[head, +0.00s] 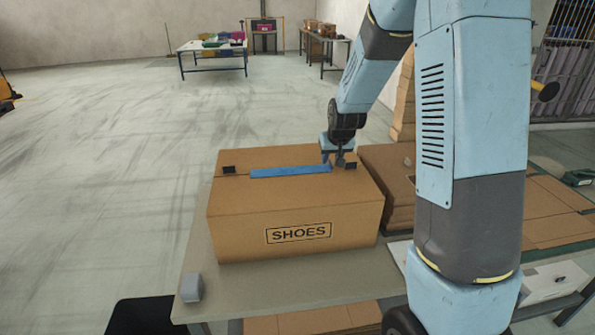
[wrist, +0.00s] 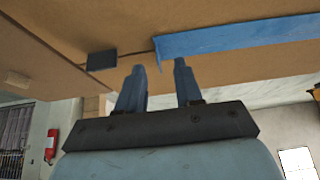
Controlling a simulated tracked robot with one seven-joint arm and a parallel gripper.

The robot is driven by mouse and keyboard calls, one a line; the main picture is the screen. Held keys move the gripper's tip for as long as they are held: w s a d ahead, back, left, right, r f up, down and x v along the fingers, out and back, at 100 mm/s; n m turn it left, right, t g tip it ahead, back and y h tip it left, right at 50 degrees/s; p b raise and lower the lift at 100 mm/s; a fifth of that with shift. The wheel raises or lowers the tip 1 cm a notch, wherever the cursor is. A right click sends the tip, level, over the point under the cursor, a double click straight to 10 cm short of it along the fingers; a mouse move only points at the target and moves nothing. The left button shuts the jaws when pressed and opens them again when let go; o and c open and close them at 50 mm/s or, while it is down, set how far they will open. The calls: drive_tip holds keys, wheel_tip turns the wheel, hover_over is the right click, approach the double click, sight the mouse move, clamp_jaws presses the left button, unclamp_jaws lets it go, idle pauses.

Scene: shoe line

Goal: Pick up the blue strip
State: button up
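The blue strip (head: 288,172) lies along the top of a closed cardboard box marked SHOES (head: 235,215). My gripper (head: 338,158) is at the strip's right end, close above the box top. In the wrist view the strip (wrist: 240,38) runs off to the right, and its near end has a short flap bent away from the box (wrist: 60,45). There my gripper (wrist: 160,66) is open, with a clear gap between its two fingers. The strip's end shows just beyond that gap; I cannot tell whether a finger touches it.
Small black pieces (head: 228,170) sit on the box top at both ends of the strip. The box stands on a table (head: 225,275) with a small grey block (head: 192,288) at its front left corner. More cardboard (head: 385,165) lies right of the box.

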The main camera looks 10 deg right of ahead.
drive_tip(key=shift+x, duration=1.05)
clamp_jaws()
